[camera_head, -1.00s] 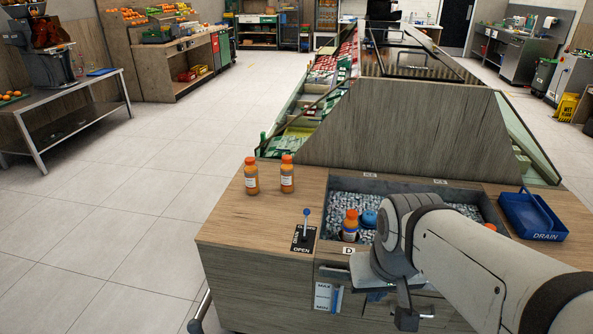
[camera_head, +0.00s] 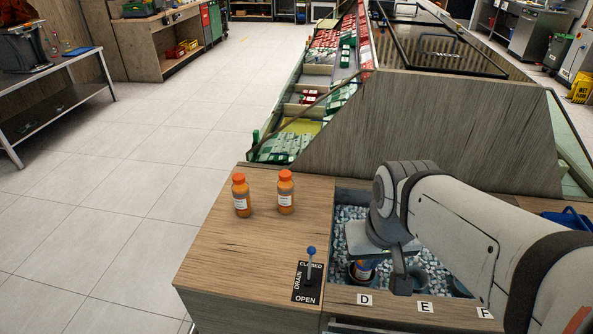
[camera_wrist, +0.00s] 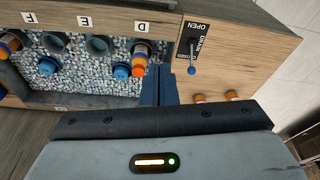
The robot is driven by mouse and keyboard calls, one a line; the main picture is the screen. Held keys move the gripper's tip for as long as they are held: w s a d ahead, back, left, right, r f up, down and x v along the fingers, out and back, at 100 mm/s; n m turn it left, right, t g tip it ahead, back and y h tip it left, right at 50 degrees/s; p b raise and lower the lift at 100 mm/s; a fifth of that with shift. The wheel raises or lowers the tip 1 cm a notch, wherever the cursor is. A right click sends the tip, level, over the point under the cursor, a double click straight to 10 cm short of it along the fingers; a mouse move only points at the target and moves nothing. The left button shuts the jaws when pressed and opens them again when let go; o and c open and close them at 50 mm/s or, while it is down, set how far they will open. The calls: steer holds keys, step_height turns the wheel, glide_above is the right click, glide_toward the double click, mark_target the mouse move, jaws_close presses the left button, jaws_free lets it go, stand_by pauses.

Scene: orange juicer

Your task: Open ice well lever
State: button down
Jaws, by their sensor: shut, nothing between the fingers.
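The lever (camera_head: 310,262) is a thin stalk with a blue knob on a black plate (camera_head: 306,292) marked CLOSED, DRAIN and OPEN. It stands roughly upright, with its knob over the CLOSED end in the head view. It also shows in the wrist view (camera_wrist: 192,62). The plate is left of the ice well (camera_head: 347,213), which is filled with ice. My gripper (camera_wrist: 159,86) is shut and empty, above the well on the lever's side, apart from the lever. In the head view, my arm hides part of the well.
Two orange-capped bottles (camera_head: 241,196) (camera_head: 285,193) stand on the wooden counter behind the lever. Another bottle (camera_wrist: 140,58) sits in the well near label D. A blue tray (camera_head: 568,219) is at the right. The counter around the lever is otherwise clear.

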steer(key=shift+d, duration=0.25)
steer(key=n+g+y+b, duration=0.1)
steer(key=n+b, duration=0.1)
glide_above(310, 264)
steer(key=s+d, duration=0.4)
steer(key=d, duration=0.1)
step_height(310, 264, down, 3)
steer(key=w+a+f+n+g+y+b, duration=0.1)
steer(key=w+a+f, duration=0.3)
steer(key=w+f, duration=0.4)
steer(key=w, duration=0.4)
steer(key=shift+a+f+n, duration=0.25)
steer(key=shift+a+n, duration=0.1)
steer(key=shift+n, duration=0.05)
steer(key=shift+b, duration=0.3)
steer(key=f, duration=0.3)
steer(key=a+f, duration=0.1)
steer(key=f, duration=0.6)
steer(key=shift+w+a+f, duration=0.1)
steer(key=shift+a, duration=0.3)
steer(key=s, duration=0.1)
steer(key=s+d+r, duration=0.1)
steer(key=s, duration=0.1)
steer(key=shift+s+d+r, duration=0.2)
steer(key=shift+s+d, duration=0.05)
steer(key=shift+s, duration=0.05)
